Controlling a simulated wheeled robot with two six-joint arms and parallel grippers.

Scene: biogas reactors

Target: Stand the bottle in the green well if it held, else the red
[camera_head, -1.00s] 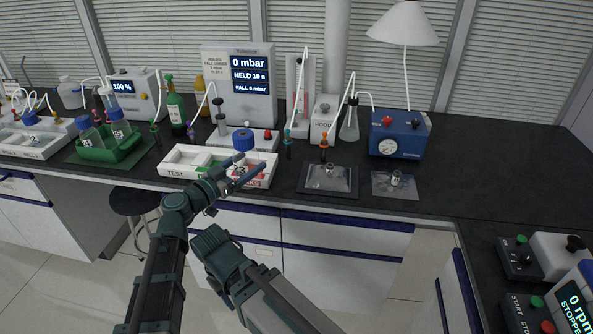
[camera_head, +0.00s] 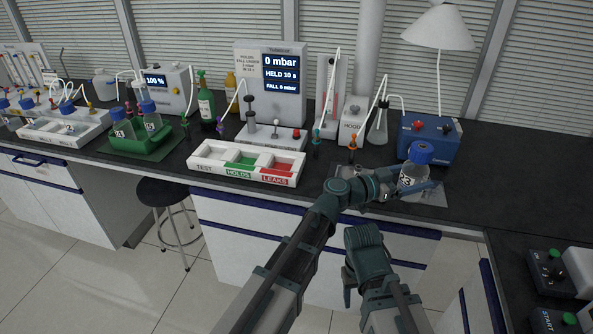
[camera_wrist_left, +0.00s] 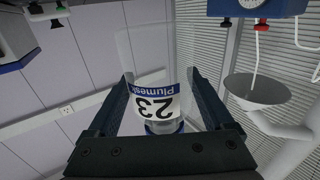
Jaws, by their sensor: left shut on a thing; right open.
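My left gripper (camera_head: 412,190) is shut on a clear bottle (camera_head: 409,181) with a blue cap and a label reading 23. The bottle is upright over the right part of the bench, before the blue box. In the left wrist view the bottle (camera_wrist_left: 152,100) sits between both fingers. The white tray (camera_head: 215,173) has a TEST well, a green HOLDS well (camera_head: 240,167) and a red LEAKS well (camera_head: 277,171). The tester display (camera_head: 280,74) reads 0 mbar, HELD 10 s, FALL 6 mbar; the limit on its sign is too small to read surely. My right gripper (camera_head: 352,285) is open and low before the bench.
A green rack (camera_head: 140,146) with blue-capped bottles stands left of the tray. The blue gauge box (camera_head: 440,142), a flask (camera_head: 378,128) and a lamp (camera_head: 436,28) are behind the held bottle. A stool (camera_head: 165,192) stands below.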

